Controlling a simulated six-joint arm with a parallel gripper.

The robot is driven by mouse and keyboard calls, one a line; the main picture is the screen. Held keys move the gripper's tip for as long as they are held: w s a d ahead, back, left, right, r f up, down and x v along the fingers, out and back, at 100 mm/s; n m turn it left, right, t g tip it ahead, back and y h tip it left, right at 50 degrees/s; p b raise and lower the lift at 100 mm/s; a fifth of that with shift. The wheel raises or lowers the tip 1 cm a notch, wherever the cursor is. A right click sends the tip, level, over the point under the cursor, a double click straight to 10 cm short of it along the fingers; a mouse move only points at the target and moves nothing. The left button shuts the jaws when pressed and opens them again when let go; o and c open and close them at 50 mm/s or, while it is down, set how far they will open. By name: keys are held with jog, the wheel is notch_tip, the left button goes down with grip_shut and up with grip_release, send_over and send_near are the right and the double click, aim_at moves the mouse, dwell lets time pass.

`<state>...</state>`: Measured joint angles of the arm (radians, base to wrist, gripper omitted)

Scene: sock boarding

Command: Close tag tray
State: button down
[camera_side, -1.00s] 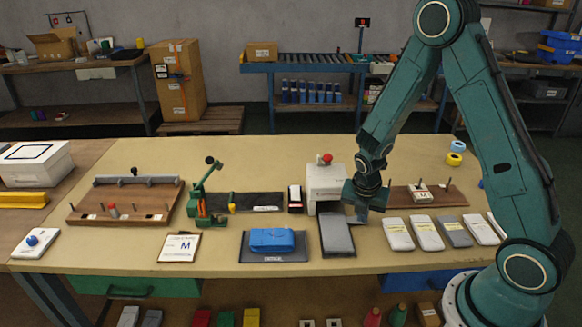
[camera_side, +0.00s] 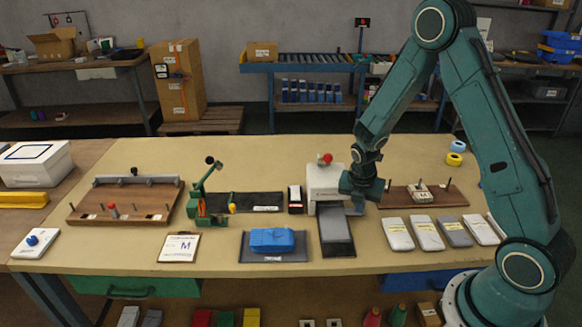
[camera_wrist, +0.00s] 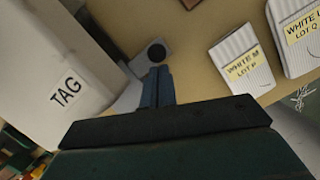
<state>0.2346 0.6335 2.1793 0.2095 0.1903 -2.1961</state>
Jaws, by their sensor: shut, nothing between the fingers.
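The white tag box (camera_side: 323,188) with a red knob on top stands at mid-table; in the wrist view its face (camera_wrist: 50,75) bears a TAG label. In the side view my gripper hides most of that spot. My gripper (camera_side: 357,209) is shut and empty, just right of the box. In the wrist view its fingertips (camera_wrist: 157,72) are close to the dark end; I cannot tell whether they touch.
A dark flat panel (camera_side: 337,232) lies in front of the box. White and grey packs (camera_side: 397,233) lie in a row to the right, and a wooden board (camera_side: 445,196) lies behind them. A blue folded item (camera_side: 272,240) on a dark mat is to the left.

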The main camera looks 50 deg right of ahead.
jog(key=shift+s+a, duration=0.15)
jog(key=shift+a, duration=0.3)
jog(key=a, duration=0.1)
jog(key=s+a, duration=0.1)
jog(key=shift+a, duration=0.4)
jog(key=c, duration=2.2)
grip_release()
jog(key=shift+v, duration=5.05)
jog(key=c, duration=1.5)
grip_release()
jog(key=shift+w+d, duration=0.15)
jog(key=shift+o, duration=1)
jog(key=shift+w+d+r+m, duration=0.1)
jog(key=shift+w+d+m, duration=0.05)
jog(key=shift+d+m, duration=0.2)
jog(key=w+d+r+m+g+y, duration=0.1)
jog(key=w+d+r+m+y, duration=0.1)
jog(key=d+m, duration=0.5)
jog(key=shift+w+d+r+y, duration=0.25)
jog(key=shift+d+r, duration=0.25)
jog(key=shift+r, duration=0.35)
